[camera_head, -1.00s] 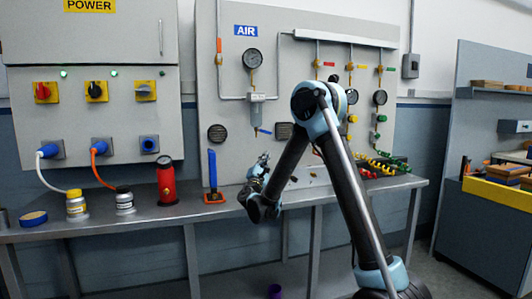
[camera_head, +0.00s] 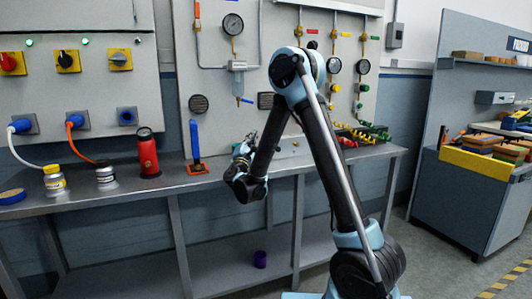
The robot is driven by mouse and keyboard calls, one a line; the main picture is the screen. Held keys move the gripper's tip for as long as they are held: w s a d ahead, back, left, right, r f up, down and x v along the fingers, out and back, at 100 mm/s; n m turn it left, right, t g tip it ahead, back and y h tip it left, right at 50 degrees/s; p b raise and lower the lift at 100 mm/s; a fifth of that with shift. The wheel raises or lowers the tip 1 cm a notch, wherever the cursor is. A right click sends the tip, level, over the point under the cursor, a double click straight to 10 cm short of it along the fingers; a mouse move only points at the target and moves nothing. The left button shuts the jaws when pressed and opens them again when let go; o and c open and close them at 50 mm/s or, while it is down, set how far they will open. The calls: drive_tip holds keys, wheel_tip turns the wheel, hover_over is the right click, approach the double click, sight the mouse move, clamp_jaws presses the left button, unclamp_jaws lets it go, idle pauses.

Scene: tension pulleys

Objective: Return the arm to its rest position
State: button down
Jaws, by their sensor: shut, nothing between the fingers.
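My arm rises from its base at the lower right, bends at a high elbow and comes down to the left. My gripper (camera_head: 246,147) is at its far end, small and partly hidden behind the dark wrist. It is shut with nothing visible in it. It appears in front of the metal workbench (camera_head: 190,185), near the bench's front edge in the picture. I cannot tell its exact distance from the bench.
On the bench stand a red cylinder (camera_head: 148,154), a blue upright tool on an orange base (camera_head: 195,143) and two jars (camera_head: 54,181). A grey cabinet with a yellow-fronted bin (camera_head: 474,163) is at right. Floor between is clear.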

drive_tip(key=s+d+m+g+h, duration=0.25)
drive_tip(key=d+m+g, duration=0.25)
drive_tip(key=d, duration=0.9)
drive_tip(key=s+d+m+g+h, duration=0.1)
drive_tip(key=d+m+g+h, duration=0.3)
drive_tip(key=d, duration=1)
drive_tip(key=s+d+f+m+g+y, duration=0.1)
drive_tip(key=s+d+f+m+g, duration=0.35)
drive_tip(key=s+d, duration=0.3)
drive_tip(key=s+d+f+m+g+y, duration=0.2)
drive_tip(key=s+d+f, duration=0.15)
drive_tip(key=s, duration=0.45)
drive_tip(key=s+d+f+m+g+y, duration=0.2)
drive_tip(key=s+d+f+m+g, duration=0.15)
drive_tip(key=s, duration=0.45)
drive_tip(key=s+a+f+m+g+y, duration=0.1)
drive_tip(key=s+a+f+m+y, duration=0.1)
drive_tip(key=s, duration=0.5)
drive_tip(key=s+a+f+m+g+y, duration=0.1)
drive_tip(key=s+a+f+y, duration=0.2)
drive_tip(key=s+f, duration=0.3)
drive_tip(key=s+a, duration=0.1)
drive_tip(key=s, duration=0.1)
drive_tip(key=shift+s+a+f+m+y, duration=0.3)
drive_tip(key=shift+a+f+m+y, duration=0.05)
drive_tip(key=shift+a+f+m, duration=0.05)
